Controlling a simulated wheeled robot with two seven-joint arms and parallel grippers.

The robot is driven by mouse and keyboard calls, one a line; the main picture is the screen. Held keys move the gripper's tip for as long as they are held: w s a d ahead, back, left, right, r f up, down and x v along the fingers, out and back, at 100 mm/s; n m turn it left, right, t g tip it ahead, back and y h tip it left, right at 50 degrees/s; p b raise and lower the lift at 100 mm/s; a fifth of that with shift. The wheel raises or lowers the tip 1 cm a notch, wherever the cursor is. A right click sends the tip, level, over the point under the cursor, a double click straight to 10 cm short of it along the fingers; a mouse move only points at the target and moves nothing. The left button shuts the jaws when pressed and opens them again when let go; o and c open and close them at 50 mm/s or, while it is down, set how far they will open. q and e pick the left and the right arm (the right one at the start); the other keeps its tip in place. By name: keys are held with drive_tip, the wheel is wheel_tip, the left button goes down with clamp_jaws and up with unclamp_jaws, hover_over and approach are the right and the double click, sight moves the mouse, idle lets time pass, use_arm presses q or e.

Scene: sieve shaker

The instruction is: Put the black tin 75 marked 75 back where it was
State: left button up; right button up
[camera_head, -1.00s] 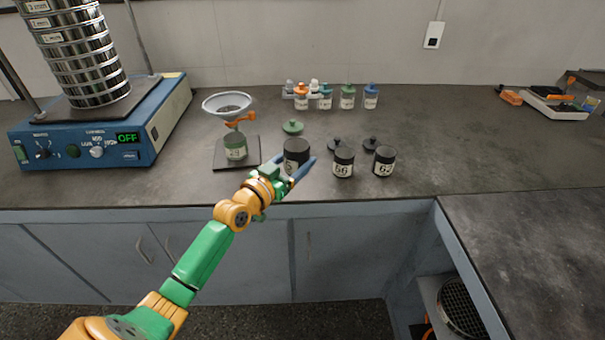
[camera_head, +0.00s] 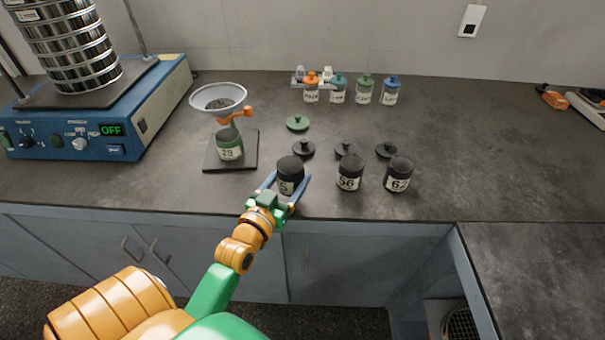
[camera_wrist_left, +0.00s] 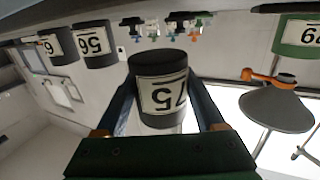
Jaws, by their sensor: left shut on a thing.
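The black tin 75 (camera_head: 290,170) stands upright at the left end of a row of black tins near the counter's front edge. Its label reads 75 in the left wrist view (camera_wrist_left: 161,92), which shows it upside down. My left gripper (camera_head: 289,180) is shut on it, one finger on each side. The tin's base is level with the neighbouring tins in the picture; I cannot tell whether it touches the counter. A black lid (camera_head: 303,149) lies just behind it. My right gripper is out of view.
Black tins marked 56 (camera_head: 349,174) and 62 or similar (camera_head: 397,176) stand to the right, with black lids behind. A green jar (camera_head: 230,145) under a funnel (camera_head: 218,97) stands left on a dark plate (camera_head: 245,160). A green lid (camera_head: 297,123) lies behind.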

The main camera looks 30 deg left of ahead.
use_arm(q)
drive_tip(key=w+f, duration=0.1)
drive_tip(key=w, duration=0.1)
drive_tip(key=w+f+b, duration=0.1)
drive_tip(key=w, duration=0.1)
drive_tip(key=w+a+f, duration=0.1)
drive_tip(key=w+f, duration=0.1)
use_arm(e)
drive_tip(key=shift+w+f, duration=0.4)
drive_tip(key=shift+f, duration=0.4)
use_arm(q)
drive_tip(key=o, duration=1.4)
drive_tip(key=s+d, duration=0.2)
drive_tip(key=s, duration=0.9)
drive_tip(key=shift+s+r, duration=0.35)
drive_tip(key=shift+s, duration=0.05)
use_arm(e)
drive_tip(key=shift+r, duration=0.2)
